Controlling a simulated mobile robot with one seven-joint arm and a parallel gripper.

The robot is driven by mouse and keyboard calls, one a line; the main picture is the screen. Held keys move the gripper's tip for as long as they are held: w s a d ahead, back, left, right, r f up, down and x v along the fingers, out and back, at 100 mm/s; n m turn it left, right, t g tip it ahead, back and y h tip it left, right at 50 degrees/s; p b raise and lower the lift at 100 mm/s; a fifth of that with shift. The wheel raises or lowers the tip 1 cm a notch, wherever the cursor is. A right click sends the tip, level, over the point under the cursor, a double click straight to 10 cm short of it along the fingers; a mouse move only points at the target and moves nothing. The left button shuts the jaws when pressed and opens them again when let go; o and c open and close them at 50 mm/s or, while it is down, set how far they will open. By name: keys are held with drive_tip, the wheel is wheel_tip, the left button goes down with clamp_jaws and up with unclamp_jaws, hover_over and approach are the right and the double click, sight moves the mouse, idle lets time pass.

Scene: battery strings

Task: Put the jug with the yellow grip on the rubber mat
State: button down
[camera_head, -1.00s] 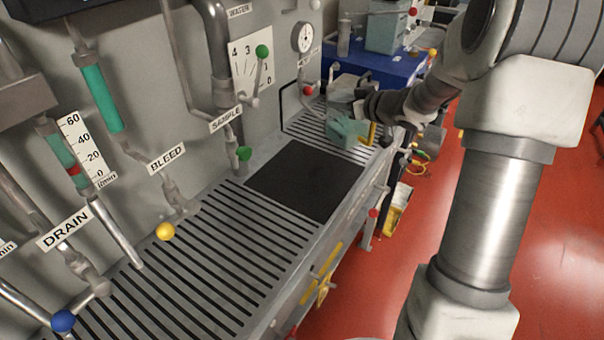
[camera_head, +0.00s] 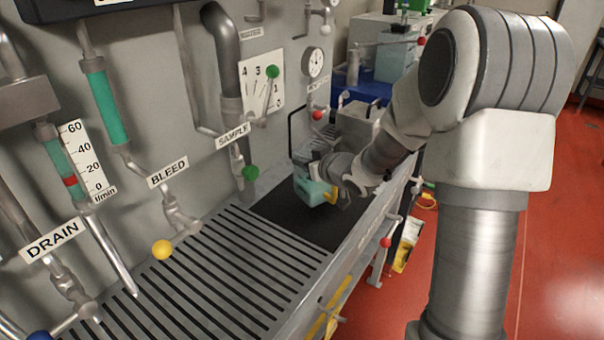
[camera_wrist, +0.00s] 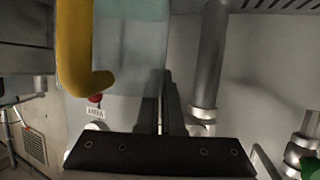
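The jug with the yellow grip is a translucent teal vessel (camera_head: 313,191) over the far part of the black rubber mat (camera_head: 300,224). Its yellow grip (camera_head: 331,195) faces right. In the wrist view the jug's wall (camera_wrist: 130,50) and its yellow grip (camera_wrist: 75,45) fill the upper left, with a small label beside a red spot. My gripper (camera_head: 318,170) is at the jug and holds it; its fingers are mostly hidden. I cannot tell whether the jug's base touches the mat. The near part of the mat is bare.
A slatted metal grate (camera_head: 215,265) lies left of and nearer than the mat. Pipes with a green knob (camera_head: 251,173) and a yellow knob (camera_head: 162,250) stick out from the wall. A grey box (camera_head: 357,125) stands beyond the mat.

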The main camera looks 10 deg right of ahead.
drive_tip(key=shift+f, duration=1.2)
drive_tip(key=shift+f+b, duration=0.2)
drive_tip(key=shift+b, duration=0.15)
drive_tip(key=c, duration=1.1)
unclamp_jaws()
drive_tip(key=shift+o, duration=0.2)
drive_tip(key=shift+r, duration=0.15)
drive_tip(key=shift+s+d+r, duration=0.2)
drive_tip(key=shift+s, duration=0.1)
drive_tip(key=p+v, duration=0.2)
drive_tip(key=v, duration=0.9)
drive_tip(key=shift+p, duration=0.3)
